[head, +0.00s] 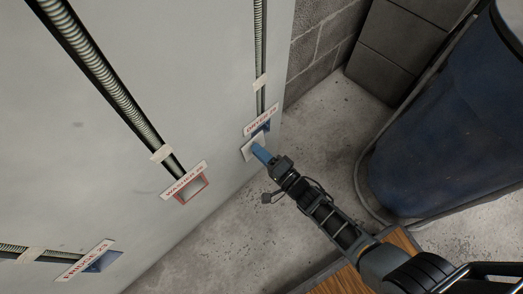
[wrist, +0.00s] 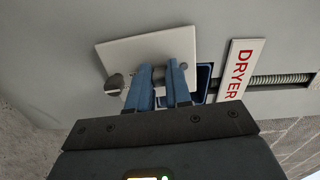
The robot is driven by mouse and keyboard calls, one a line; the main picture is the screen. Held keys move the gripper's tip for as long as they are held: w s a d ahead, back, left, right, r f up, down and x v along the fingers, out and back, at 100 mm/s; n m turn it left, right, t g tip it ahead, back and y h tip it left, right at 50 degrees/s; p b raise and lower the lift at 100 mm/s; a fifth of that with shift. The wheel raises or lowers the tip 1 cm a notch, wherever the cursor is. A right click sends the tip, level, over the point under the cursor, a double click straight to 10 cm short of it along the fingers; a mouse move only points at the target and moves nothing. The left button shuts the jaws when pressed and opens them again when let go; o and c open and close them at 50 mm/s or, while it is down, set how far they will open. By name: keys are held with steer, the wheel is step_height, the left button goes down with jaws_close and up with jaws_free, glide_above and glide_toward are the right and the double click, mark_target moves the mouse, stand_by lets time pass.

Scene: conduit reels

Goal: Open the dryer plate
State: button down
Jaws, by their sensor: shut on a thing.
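The white dryer plate (head: 246,150) is on the grey wall below the red-lettered dryer label (head: 261,120). In the wrist view the plate (wrist: 130,52) sits askew, and part of the blue dryer box (wrist: 204,82) shows beside it. The dryer label (wrist: 241,68) is to the right there. My gripper (head: 261,154) is at the plate. In the wrist view its blue fingers (wrist: 162,84) are shut on a small grey part at the plate's lower edge; the fingers hide much of the grip.
The washer box (head: 191,189) and fridge box (head: 102,262) are further left on the wall. Ribbed conduit (head: 105,82) runs above the washer box.

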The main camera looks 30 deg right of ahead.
steer(key=shift+m, duration=0.4)
steer(key=shift+f, duration=0.1)
steer(key=c, duration=1)
jaws_free()
steer(key=shift+a, duration=0.1)
steer(key=shift+c, duration=0.2)
steer(key=p+v, duration=0.2)
steer(key=v, duration=0.6)
